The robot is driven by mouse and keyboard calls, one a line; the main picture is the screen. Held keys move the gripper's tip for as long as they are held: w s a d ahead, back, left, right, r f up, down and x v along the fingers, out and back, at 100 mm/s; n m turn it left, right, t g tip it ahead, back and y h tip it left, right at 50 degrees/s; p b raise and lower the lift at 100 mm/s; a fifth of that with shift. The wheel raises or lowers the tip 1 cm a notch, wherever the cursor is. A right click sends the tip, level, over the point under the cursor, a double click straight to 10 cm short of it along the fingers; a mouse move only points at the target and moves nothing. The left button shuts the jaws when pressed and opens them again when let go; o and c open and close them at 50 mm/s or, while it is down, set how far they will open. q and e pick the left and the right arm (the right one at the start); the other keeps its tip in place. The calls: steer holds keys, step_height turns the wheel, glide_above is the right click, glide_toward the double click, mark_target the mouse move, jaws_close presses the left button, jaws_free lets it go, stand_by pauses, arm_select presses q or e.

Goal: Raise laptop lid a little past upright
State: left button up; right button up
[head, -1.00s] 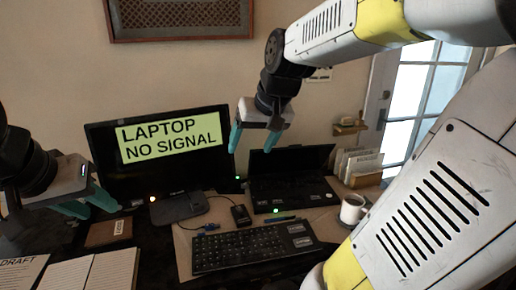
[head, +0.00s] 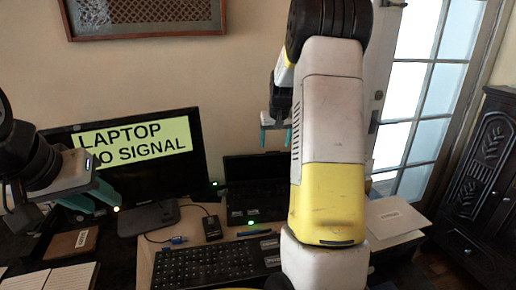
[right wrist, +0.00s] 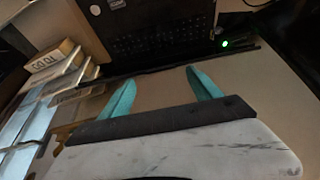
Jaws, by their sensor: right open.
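The black laptop (head: 240,172) stands at the back of the desk, right of the monitor. Its lid is raised from the base, but its exact angle is hard to tell. My arm hides its right side. In the right wrist view the laptop's dark keyboard (right wrist: 150,42) shows upside down beyond the fingers. My right gripper (head: 276,140) is open and empty, just above the lid's top edge in the head view; it also shows in the right wrist view (right wrist: 163,92). My left gripper (head: 90,198) appears open and empty in front of the monitor's left part.
The monitor (head: 145,172) reads "LAPTOP NO SIGNAL". A file holder (right wrist: 60,75) with papers stands beside the laptop. A wooden cabinet (head: 485,170) is at right.

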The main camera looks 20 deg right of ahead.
steer(key=shift+x, duration=2)
jaws_close()
